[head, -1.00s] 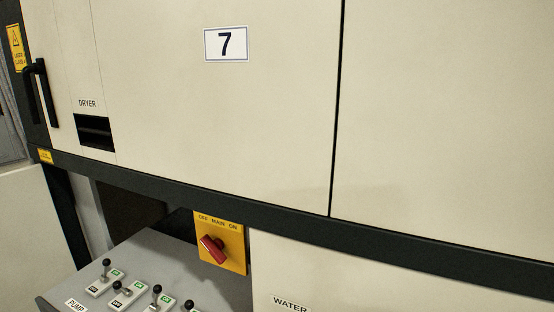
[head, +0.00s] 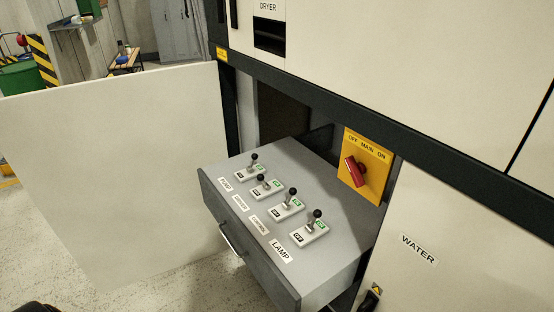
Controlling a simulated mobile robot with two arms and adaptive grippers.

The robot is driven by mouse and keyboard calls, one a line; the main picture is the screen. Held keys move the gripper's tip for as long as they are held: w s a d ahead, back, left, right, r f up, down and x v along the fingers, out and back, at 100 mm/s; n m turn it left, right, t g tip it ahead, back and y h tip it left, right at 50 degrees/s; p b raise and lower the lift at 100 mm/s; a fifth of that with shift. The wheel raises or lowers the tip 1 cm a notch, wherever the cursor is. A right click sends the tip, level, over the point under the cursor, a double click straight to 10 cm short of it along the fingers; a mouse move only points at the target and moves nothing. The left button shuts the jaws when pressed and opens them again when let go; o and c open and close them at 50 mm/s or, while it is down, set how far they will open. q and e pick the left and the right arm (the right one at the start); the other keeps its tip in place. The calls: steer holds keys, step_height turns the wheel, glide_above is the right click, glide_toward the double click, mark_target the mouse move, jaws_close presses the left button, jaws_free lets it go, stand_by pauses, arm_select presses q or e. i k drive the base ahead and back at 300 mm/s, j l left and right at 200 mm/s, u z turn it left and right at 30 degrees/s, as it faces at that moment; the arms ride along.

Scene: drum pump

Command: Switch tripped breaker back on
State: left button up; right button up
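Several breaker levers with black knobs stand in a row on a grey pulled-out drawer panel (head: 335,252). The back lever (head: 254,160), the third lever (head: 291,194) and the front lever (head: 316,216) lean right, toward their green ON marks. The second lever (head: 261,179) leans left, toward its OFF mark, unlike the others. Labels run along the drawer's left side: PUMP at the back and LAMP (head: 281,251) at the front; the two between are hard to read.
A red main switch (head: 355,172) sits on a yellow plate behind the drawer, marked OFF MAIN ON. A pale open door panel (head: 110,170) stands left. The drawer has a front handle (head: 231,240). A WATER cabinet (head: 450,240) is at right. Floor is free left of the drawer.

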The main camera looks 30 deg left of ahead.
mark_target(261, 177)
steer(key=u, duration=1.2)
